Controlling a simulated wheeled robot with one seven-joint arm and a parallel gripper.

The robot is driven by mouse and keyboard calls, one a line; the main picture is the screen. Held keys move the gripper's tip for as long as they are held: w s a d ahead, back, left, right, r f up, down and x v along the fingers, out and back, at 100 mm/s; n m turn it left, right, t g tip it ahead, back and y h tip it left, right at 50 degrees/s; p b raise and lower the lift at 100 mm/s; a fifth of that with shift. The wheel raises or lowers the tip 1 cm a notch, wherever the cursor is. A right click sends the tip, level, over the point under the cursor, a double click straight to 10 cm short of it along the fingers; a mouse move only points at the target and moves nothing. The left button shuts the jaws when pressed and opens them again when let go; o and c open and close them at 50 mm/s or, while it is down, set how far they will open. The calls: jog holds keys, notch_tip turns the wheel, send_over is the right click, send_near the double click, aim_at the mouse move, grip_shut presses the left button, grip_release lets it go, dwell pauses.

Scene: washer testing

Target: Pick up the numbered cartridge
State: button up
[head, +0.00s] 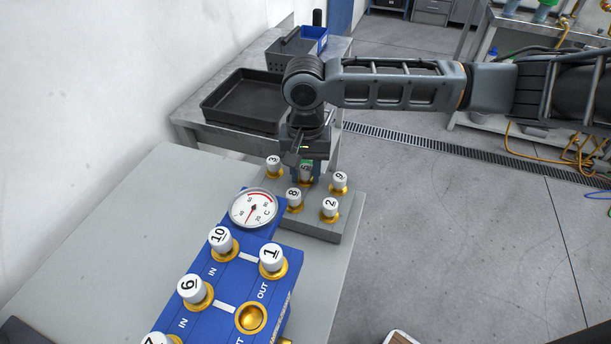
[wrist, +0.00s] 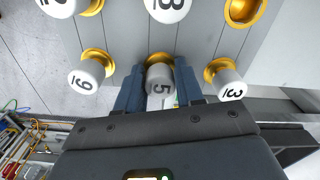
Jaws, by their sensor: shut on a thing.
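My gripper (head: 306,168) points down over the far row of the grey rack (head: 320,232). In the wrist view its two blue fingers (wrist: 160,92) are shut on the sides of the white cartridge marked 5 (wrist: 159,80). A gold collar (wrist: 158,57) shows at this cartridge. I cannot tell whether it is fully seated or slightly raised. In the head view it is mostly hidden by the gripper. Cartridge 3 (head: 273,161) stands to its left and a cartridge marked 6 or 9 (head: 339,178) to its right. Cartridges 8 (head: 293,195) and 2 (head: 330,205) stand nearer.
An empty gold socket (wrist: 243,10) shows in the rack. The blue washer block (head: 225,283) holds a gauge (head: 254,208), several cartridges and an empty gold socket (head: 251,318). A black tray (head: 243,98) and grey bin (head: 290,50) stand on the side table behind.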

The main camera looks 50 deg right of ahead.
jog(key=c, duration=0.4)
jog(key=shift+r, duration=0.1)
